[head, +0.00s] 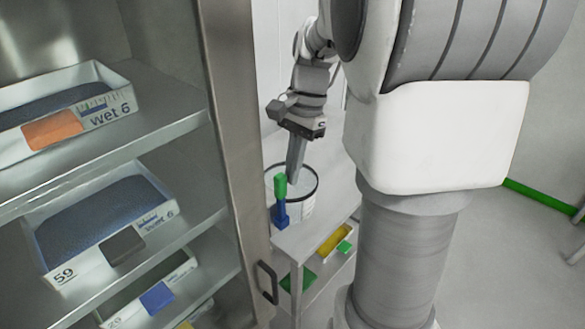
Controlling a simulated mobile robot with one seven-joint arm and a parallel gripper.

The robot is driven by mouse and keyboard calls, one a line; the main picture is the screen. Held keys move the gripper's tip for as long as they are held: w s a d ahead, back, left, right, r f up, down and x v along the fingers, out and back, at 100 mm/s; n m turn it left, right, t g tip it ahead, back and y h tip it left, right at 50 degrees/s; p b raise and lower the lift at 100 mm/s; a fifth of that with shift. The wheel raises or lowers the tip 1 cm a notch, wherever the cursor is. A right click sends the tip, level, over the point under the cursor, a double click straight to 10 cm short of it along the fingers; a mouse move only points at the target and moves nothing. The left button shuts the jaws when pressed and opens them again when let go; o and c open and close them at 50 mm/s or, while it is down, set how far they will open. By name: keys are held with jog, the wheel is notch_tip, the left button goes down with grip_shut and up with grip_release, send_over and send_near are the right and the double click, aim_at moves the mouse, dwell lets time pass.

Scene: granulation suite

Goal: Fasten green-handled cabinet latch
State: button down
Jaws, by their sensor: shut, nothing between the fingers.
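The latch has a green handle (281,186) pointing up from a blue base (280,214), beside the steel upright (232,140) of the cabinet. Its contact with the upright is not clear. My gripper (293,178) is shut and empty, pointing down, with its fingertips just right of the green handle. In this view they overlap the round tub behind, and I cannot tell if they touch the handle. A black pull handle (267,282) sits lower on the upright.
A white round tub (308,205) with a dark rim stands on a grey cart (318,235). A yellow item (333,240) and green pieces lie below. Cabinet shelves at left hold labelled trays (110,118).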

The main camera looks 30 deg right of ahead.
aim_at(280, 176)
jog(key=shift+a, duration=0.1)
jog(key=shift+s+a+r+t+h, duration=0.1)
jog(key=shift+s+a+t+h, duration=0.05)
jog(key=shift+a+h, duration=0.2)
jog(key=shift+s+a+r+t+h, duration=0.15)
jog(key=shift+a+h, duration=0.1)
jog(key=shift+a, duration=0.2)
jog(key=shift+s+a, duration=0.3)
jog(key=shift+a, duration=0.5)
jog(key=shift+d, duration=0.1)
jog(key=w+d+r+p, duration=0.1)
jog(key=d+r+p, duration=0.1)
jog(key=r, duration=0.9)
jog(key=shift+w+d, duration=0.15)
jog(key=shift+d, duration=0.6)
